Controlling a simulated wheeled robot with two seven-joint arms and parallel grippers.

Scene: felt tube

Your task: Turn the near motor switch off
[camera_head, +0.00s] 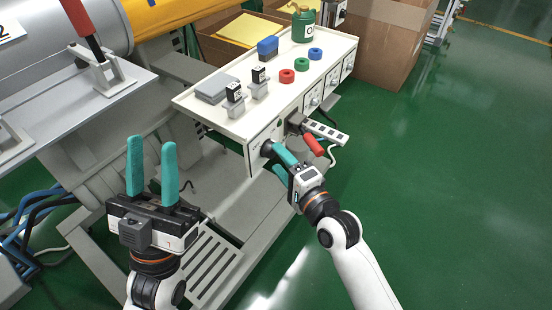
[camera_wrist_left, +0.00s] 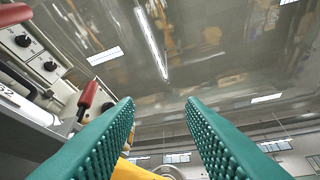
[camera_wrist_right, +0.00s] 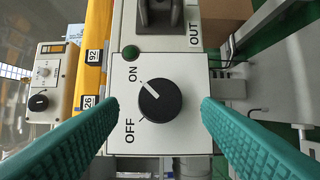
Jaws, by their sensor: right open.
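The near motor switch is a round black knob (camera_wrist_right: 161,102) on a light panel, seen in the right wrist view. Its white pointer line points up-left toward the ON label (camera_wrist_right: 132,73); the OFF label (camera_wrist_right: 130,131) is lower left. My right gripper (camera_head: 272,155) is at the near end of the control box in the head view. In the right wrist view, its teal fingers are open, one on each side of the knob, with gaps visible between them and the knob. My left gripper (camera_head: 152,165) is open and empty, with its fingers pointing up, left of the box.
A green lamp (camera_wrist_right: 131,53) is above the knob. The control box (camera_head: 340,47) carries red, green and blue rings and small blocks on top. A red-handled lever (camera_head: 314,144) juts from its side. Cardboard boxes (camera_head: 385,45) stand behind. Green floor at right is clear.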

